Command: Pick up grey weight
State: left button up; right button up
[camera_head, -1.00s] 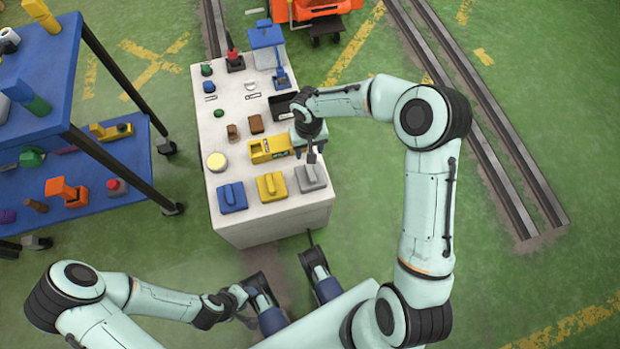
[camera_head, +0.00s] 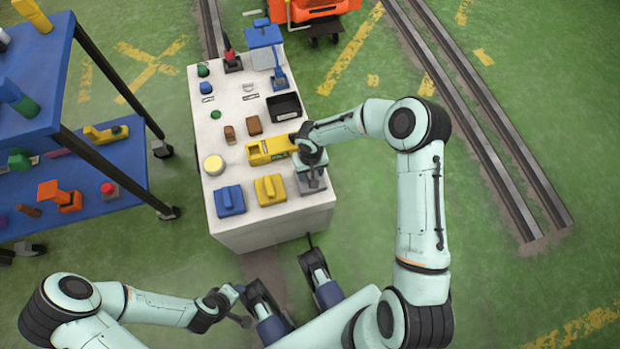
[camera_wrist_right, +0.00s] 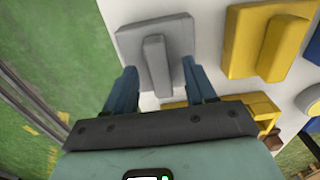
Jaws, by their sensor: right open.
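The grey weight (camera_head: 307,188) stands at the near right corner of the white table, a flat block with a raised bar on top. In the right wrist view the grey weight (camera_wrist_right: 157,42) shows beyond my right gripper (camera_wrist_right: 162,85). The gripper's two blue fingers are open, one on each side of the bar's near end, and I cannot tell whether they touch it. In the head view my right gripper (camera_head: 312,172) is over the weight and partly covers it. My left gripper (camera_head: 240,308) is low at the left, away from the table; its jaws are too small to read.
A yellow weight (camera_head: 270,190) and a blue weight (camera_head: 230,200) stand in a row left of the grey one. A yellow holder (camera_head: 268,150) and a black bin (camera_head: 284,107) lie farther back. A blue shelf (camera_head: 85,200) stands left of the table.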

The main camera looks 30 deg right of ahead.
jog(key=shift+c, duration=0.3)
grip_shut()
jog(key=shift+r, duration=0.15)
dwell(1.0)
